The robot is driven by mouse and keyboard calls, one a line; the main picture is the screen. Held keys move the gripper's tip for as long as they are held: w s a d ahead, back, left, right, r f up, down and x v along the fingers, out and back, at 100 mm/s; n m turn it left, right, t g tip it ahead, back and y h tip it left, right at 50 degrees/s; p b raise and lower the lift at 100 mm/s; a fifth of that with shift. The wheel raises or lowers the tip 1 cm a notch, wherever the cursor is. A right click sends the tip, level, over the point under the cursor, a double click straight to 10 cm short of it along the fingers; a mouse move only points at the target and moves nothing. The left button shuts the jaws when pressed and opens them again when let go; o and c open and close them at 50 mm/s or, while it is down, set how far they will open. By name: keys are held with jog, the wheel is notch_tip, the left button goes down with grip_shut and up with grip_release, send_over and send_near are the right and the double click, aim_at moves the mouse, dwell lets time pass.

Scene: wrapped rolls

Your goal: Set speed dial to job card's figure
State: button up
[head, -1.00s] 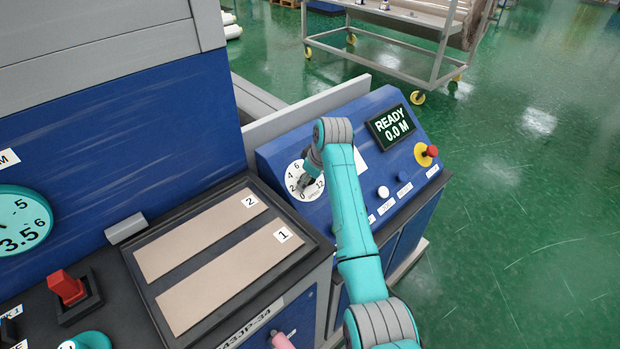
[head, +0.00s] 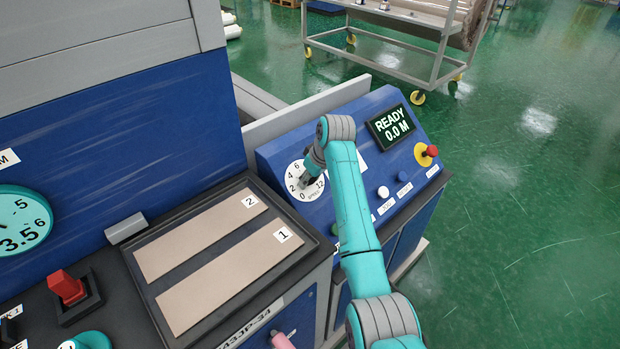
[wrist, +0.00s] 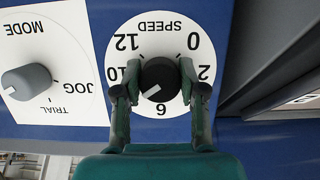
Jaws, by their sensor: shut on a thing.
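The speed dial is a dark round knob (wrist: 160,78) on a white plate (wrist: 160,30) marked SPEED, upside down in the wrist view. The figures 0, 2, 6, 10 and 12 show. The knob's white mark points down-left in that view, between 6 and 10, toward a part of the scale that my finger hides. My gripper (wrist: 159,92) is shut on the knob, one finger on each side. In the head view the dial plate (head: 292,184) is on the sloping blue panel, partly behind my gripper (head: 306,181). I cannot make out a job card.
A MODE knob (wrist: 27,82) stands beside the speed dial. A READY 0.0 M display (head: 391,127), a white button (head: 383,192) and a red knob on yellow (head: 431,151) share the panel. A tray (head: 135,262) with strips 1 and 2 lies left.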

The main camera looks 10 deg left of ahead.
jog(key=m, duration=0.3)
jog(key=m+g+y, duration=0.1)
jog(key=m, duration=0.2)
jog(key=shift+y, duration=0.3)
dwell(0.3)
jog(key=o, duration=1.1)
jog(key=shift+o, duration=0.2)
jog(key=v, duration=1.2)
jog(key=shift+w, duration=0.1)
